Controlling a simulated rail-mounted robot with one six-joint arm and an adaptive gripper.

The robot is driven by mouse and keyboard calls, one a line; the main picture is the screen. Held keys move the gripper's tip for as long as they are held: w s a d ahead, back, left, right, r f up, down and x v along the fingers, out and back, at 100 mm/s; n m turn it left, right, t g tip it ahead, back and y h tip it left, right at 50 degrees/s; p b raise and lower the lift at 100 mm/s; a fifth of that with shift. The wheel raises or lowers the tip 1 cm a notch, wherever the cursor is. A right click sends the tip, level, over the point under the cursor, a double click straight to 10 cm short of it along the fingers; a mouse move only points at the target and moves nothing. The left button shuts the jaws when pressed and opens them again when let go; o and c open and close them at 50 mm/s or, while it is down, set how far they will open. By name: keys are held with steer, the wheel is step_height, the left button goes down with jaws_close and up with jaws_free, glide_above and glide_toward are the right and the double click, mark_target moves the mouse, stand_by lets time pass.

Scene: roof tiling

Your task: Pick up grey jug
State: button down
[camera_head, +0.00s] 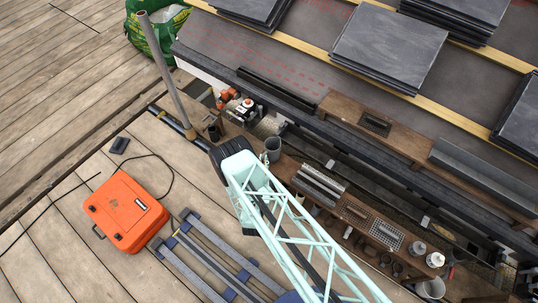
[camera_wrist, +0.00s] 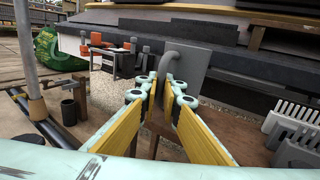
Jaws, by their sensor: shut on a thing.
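The grey jug (camera_head: 273,150) shows in the head view just beyond the end of my arm, above a brown wooden bench. In the wrist view the jug (camera_wrist: 193,70) stands upright at the centre, with its curved handle on the near left side. My gripper (camera_wrist: 160,88) has its yellow and mint fingers closed around the handle's lower part, with little space between them. The fingers hide part of the jug's lower body. I cannot tell whether its base touches the bench. My gripper's fingers are hidden by the arm in the head view.
Grey trough pieces (camera_head: 318,186) lie on the bench to the right. An upright pole (camera_head: 165,70) stands farther left. An orange case (camera_head: 127,212) lies on the deck. Slate stacks (camera_head: 390,47) cover the roof.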

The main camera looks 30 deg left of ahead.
mark_target(263, 157)
steer(key=shift+r, duration=0.45)
steer(key=shift+r+p, duration=0.45)
steer(key=shift+r, duration=0.95)
steer(key=s+d+r+p, duration=0.1)
steer(key=s+d+p, duration=0.1)
steer(key=s+d, duration=0.9)
steer(key=shift+d, duration=0.2)
steer(key=shift+d+r, duration=0.1)
steer(key=shift+r, duration=0.1)
stand_by(1.1)
